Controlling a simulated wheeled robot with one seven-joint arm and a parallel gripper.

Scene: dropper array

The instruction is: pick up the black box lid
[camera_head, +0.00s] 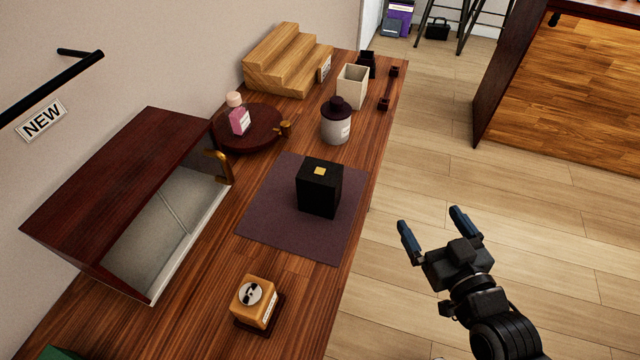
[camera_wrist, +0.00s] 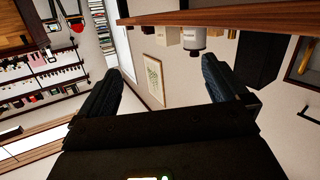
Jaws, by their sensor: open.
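A black box (camera_head: 318,190) stands upright on a dark purple mat (camera_head: 273,215) on the wooden counter. Its top, the black lid (camera_head: 321,169), carries a small gold square and appears to sit flat on the box. My gripper (camera_head: 435,228) is open and empty, to the right of the counter over the floor, apart from the box. In the wrist view both fingers (camera_wrist: 165,85) are spread with nothing between them. That view is turned over, and a dark block at its right may be the box; I cannot tell.
A wooden case (camera_head: 125,180) with an open front stands left of the mat. A small wooden block with a dial (camera_head: 256,295) is nearer. A lidded grey jar (camera_head: 336,125), a cream box (camera_head: 352,86), a round tray with a pink bottle (camera_head: 239,121) and wooden steps (camera_head: 285,62) stand behind.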

